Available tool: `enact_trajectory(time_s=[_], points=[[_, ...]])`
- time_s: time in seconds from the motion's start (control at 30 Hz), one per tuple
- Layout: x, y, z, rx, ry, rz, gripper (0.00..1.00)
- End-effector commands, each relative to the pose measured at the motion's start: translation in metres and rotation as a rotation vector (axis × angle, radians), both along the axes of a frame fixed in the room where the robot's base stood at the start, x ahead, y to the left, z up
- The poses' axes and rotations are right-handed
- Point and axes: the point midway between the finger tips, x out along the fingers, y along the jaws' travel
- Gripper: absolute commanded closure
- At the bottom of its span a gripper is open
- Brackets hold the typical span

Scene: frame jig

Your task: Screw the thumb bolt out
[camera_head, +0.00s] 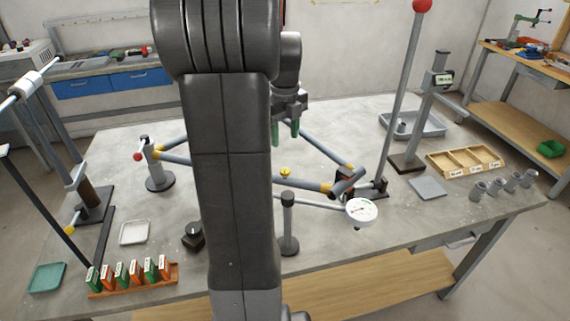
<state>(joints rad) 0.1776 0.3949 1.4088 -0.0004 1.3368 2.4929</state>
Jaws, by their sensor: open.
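My gripper (285,132) hangs over the middle of the bench, pointing down, with its two green-tipped fingers apart and nothing between them. A small yellow knob (285,171), which looks like the thumb bolt, shows below the fingertips in the picture, apart from them. How deep it sits in its seat is too small to tell. The frame of grey tubes (323,146) with yellow joints spreads around it on the bench. My own arm hides the middle left of the frame.
A round white dial gauge (361,211) and a grey post (288,225) stand in front. A tall rod with a red ball (422,6) rises at right. A wooden divided tray (465,162) and several grey cylinders (496,186) lie further right. Orange and green blocks (135,273) line the front left.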

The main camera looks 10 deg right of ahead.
Motion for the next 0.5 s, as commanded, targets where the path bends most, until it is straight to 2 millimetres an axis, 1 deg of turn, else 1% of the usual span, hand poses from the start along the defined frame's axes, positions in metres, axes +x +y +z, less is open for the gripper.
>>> enact_trajectory(time_s=[0.03,0.1,0.3,0.4,0.5], points=[[0.000,0.000,-0.011,0.001,0.006,0.000,0.52],[-0.001,0.000,-0.027,0.001,0.006,0.001,0.52],[-0.001,0.000,-0.068,0.001,0.006,0.001,0.52],[-0.001,0.000,-0.084,0.001,0.005,0.001,0.52],[0.000,0.000,-0.096,0.000,0.004,0.002,0.52]])
